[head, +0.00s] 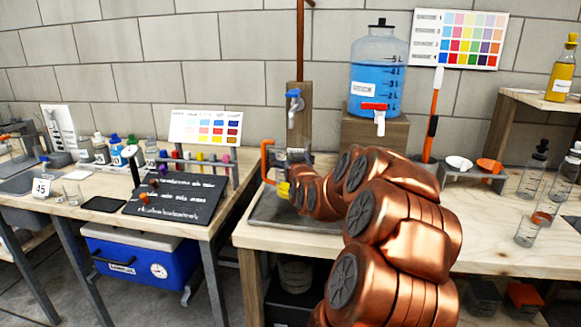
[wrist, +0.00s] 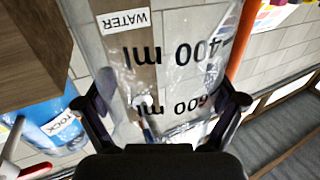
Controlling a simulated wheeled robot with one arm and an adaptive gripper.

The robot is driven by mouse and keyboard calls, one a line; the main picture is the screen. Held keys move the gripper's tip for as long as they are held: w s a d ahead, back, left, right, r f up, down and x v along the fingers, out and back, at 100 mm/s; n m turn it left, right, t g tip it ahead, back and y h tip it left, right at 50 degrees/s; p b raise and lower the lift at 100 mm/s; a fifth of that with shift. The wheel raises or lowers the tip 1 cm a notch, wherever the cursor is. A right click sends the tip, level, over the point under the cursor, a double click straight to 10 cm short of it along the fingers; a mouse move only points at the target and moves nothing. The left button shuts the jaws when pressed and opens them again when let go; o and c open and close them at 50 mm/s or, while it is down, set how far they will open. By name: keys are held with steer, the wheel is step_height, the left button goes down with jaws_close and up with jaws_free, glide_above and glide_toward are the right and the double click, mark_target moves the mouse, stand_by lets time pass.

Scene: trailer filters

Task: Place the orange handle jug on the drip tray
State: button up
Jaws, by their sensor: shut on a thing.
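The orange handle jug (wrist: 170,75) is clear plastic with a WATER label and 400 ml and 600 ml marks, upside down in the wrist view. My gripper (wrist: 166,95) is shut on its body, one finger on each side. In the head view, the jug's orange handle (head: 267,162) points left, just below the blue-handled wall tap (head: 294,103). My arm hides much of the jug and gripper there. The dark grey drip tray (head: 268,208) lies on the right bench below the jug. I cannot tell whether the jug's base touches it.
A blue-filled water tank (head: 378,75) on a wooden block stands right of the tap. A grey stand with small bowls (head: 458,163) and clear bottles (head: 533,170) are farther right. A gap separates the left bench (head: 70,225), with its black board (head: 175,198).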

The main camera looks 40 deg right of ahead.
steer(key=shift+f, duration=1.75)
steer(key=o, duration=1)
steer(key=shift+c, duration=0.2)
steer(key=shift+r, duration=0.15)
steer(key=shift+r, duration=0.15)
steer(key=b+v, duration=0.4)
steer(key=v, duration=0.8)
